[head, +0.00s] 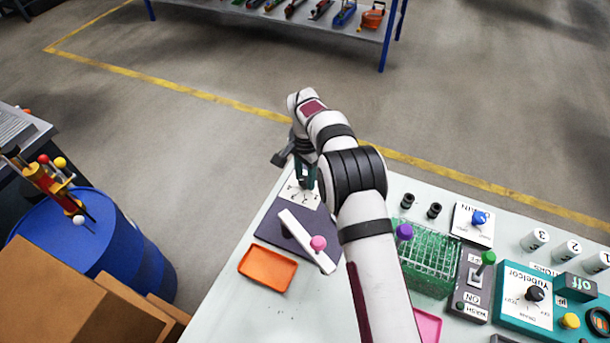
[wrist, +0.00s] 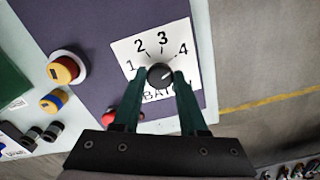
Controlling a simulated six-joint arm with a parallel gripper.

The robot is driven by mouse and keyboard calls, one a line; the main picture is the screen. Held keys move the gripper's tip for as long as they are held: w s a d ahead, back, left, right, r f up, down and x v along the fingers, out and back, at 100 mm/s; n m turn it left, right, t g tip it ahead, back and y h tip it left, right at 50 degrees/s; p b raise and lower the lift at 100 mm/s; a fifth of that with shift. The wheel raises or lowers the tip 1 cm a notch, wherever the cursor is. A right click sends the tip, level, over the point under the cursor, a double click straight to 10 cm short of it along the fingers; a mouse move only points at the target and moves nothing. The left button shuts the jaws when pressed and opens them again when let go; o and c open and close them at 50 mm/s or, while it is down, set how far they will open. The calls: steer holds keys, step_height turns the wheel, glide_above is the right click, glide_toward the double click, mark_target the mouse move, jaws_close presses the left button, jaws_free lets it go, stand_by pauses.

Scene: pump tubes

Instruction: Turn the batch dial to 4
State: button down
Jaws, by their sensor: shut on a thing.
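The batch dial (wrist: 160,73) is a small black knob on a white plate (wrist: 124,52) marked 1, 2, 3, 4 and BATCH. In the wrist view its pale pointer line seems to aim right, towards the 4 side; the exact alignment is hard to tell. My gripper (wrist: 160,80) is shut on the knob, with one green finger on each side. In the head view my gripper (head: 304,174) stands over the same plate (head: 300,196) at the bench's far left corner; the knob is mostly hidden there.
Near the plate are a white bar (head: 304,238) with a pink ball, a dark purple mat (head: 270,231) and an orange tray (head: 267,268). A green rack (head: 428,262), switches and a teal machine (head: 510,320) stand to the right. A blue drum (head: 105,240) is off the bench, left.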

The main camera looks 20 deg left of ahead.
mark_target(305, 180)
stand_by(0.4)
steer(key=shift+c, duration=2.2)
jaws_free()
step_height(305, 180, up, 16)
steer(key=shift+f, duration=0.1)
